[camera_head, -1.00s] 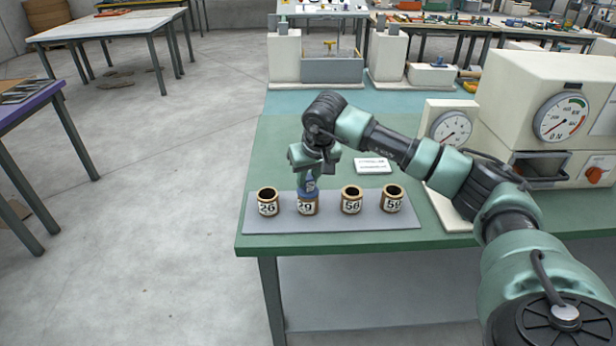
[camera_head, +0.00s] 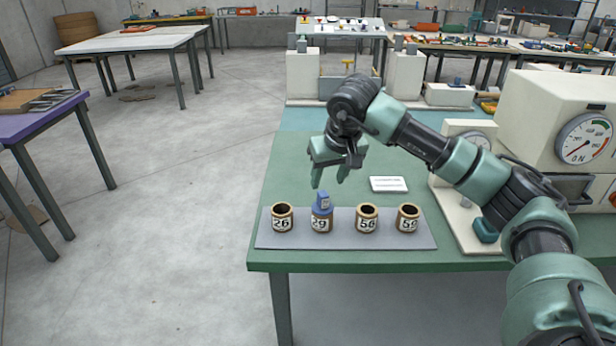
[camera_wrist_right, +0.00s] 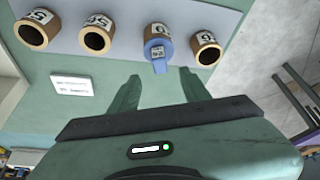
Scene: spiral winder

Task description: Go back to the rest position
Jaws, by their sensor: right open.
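My right gripper (camera_head: 331,180) is open and empty above the green table, just above and behind the cup marked 29 (camera_head: 321,224). A blue piece (camera_head: 323,201) with a small label sits in the top of that cup; it also shows in the right wrist view (camera_wrist_right: 158,54), beyond the fingertips and apart from them. The right wrist view shows the gripper's two spread fingers (camera_wrist_right: 160,88) with nothing between them. My left gripper is not in view.
Brown cups marked 26 (camera_head: 282,222), 56 (camera_head: 367,224) and 59 (camera_head: 408,224) stand on the grey mat (camera_head: 345,242). A white card (camera_head: 388,184) lies behind them. A cream machine with a dial (camera_head: 560,110) stands at the right. A purple table (camera_head: 45,120) is at the left.

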